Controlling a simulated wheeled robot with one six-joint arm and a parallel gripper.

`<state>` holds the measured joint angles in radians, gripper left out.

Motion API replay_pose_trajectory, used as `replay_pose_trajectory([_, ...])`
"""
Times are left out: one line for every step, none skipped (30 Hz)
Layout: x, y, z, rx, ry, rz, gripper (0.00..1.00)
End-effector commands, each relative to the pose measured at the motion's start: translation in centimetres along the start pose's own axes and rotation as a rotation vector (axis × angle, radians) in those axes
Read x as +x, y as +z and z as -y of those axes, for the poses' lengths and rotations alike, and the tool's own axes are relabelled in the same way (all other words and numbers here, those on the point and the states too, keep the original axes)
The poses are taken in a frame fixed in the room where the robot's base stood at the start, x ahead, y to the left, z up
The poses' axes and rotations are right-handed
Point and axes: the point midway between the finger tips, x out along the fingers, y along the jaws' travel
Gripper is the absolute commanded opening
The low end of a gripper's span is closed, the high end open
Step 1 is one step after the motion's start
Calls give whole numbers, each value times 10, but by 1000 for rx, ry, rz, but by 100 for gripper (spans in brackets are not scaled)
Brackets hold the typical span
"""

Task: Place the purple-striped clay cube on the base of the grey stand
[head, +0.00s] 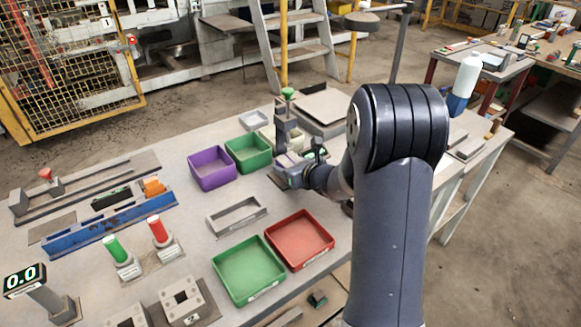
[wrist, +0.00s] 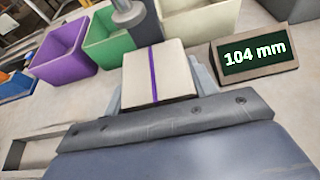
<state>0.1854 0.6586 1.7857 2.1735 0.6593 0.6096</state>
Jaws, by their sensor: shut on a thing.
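The purple-striped clay cube (wrist: 158,74) is pale, with one purple stripe down its top and front. In the wrist view my gripper (wrist: 160,88) is shut on it, with grey fingers at its sides. In the head view my gripper (head: 291,172) is at the far part of the table, and the cube is hard to make out there. A grey stand (head: 282,134) with a green knob rises just behind the gripper. Its grey rounded lower part (wrist: 132,12) shows directly beyond the cube in the wrist view. The stand's base is mostly hidden; I cannot tell whether the cube touches it.
A display (wrist: 254,52) reading 104 mm stands right of the cube. Purple (head: 211,168) and green (head: 249,152) bins stand left of the gripper. A grey open frame (head: 236,215), a red tray (head: 300,240) and another green tray (head: 249,270) lie nearer.

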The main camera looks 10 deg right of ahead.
Motion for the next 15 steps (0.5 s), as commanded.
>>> replay_pose_trajectory([1, -1, 0, 0, 0, 1, 24])
replay_pose_trajectory([1, -2, 0, 0, 0, 1, 24])
replay_pose_trajectory([1, -3, 0, -1, 0, 1, 24])
replay_pose_trajectory([2, -4, 0, -1, 0, 1, 24])
replay_pose_trajectory([1, -3, 0, -1, 0, 0, 56])
replay_pose_trajectory([1, -3, 0, 0, 0, 0, 59])
replay_pose_trajectory([1, -3, 0, 0, 0, 0, 62])
replay_pose_trajectory([1, -3, 0, 0, 0, 0, 64])
replay_pose_trajectory([1, -3, 0, 0, 0, 0, 67])
replay_pose_trajectory([1, -3, 0, 0, 0, 0, 70])
replay_pose_trajectory([1, -3, 0, 0, 0, 0, 72])
replay_pose_trajectory([1, -3, 0, 0, 0, 0, 76])
replay_pose_trajectory([1, -3, 0, 0, 0, 0, 76])
replay_pose_trajectory([1, -3, 0, 0, 0, 0, 76])
replay_pose_trajectory([1, -3, 0, 0, 0, 0, 76])
